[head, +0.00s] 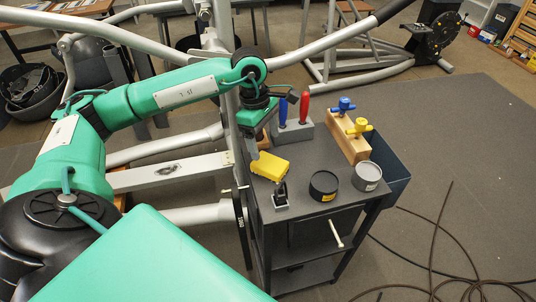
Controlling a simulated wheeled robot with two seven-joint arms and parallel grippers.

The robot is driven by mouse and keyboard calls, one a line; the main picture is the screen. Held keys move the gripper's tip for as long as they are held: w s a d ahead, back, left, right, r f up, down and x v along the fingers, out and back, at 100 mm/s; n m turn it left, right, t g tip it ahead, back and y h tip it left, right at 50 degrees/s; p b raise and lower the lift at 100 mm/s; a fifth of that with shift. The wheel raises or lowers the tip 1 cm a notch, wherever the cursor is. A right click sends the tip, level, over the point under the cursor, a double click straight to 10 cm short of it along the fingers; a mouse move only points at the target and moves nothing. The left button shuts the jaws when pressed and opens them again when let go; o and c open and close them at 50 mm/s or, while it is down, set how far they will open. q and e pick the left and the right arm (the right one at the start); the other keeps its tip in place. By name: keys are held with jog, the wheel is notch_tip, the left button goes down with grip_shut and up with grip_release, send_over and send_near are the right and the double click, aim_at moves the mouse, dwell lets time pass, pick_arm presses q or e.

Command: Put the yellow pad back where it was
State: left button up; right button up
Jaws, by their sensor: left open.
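The yellow pad (271,166) lies on the dark top of a small cart (315,205), near its left edge. My left gripper (254,156) points down at the left end of the pad, with its fingers partly hidden by its own body. It is open; I cannot tell whether a finger touches the pad. My right gripper is out of view.
On the cart stand a grey holder (294,133) with blue and red handles, a wooden block (344,143) with blue and yellow knobs, two round tins (367,176) (323,186) and a small dark-and-silver item (281,196). An exercise machine frame (180,172) stands left. Cables (432,250) lie right.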

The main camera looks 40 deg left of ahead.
pick_arm(q)
jog(key=r, duration=0.4)
jog(key=shift+a, duration=0.4)
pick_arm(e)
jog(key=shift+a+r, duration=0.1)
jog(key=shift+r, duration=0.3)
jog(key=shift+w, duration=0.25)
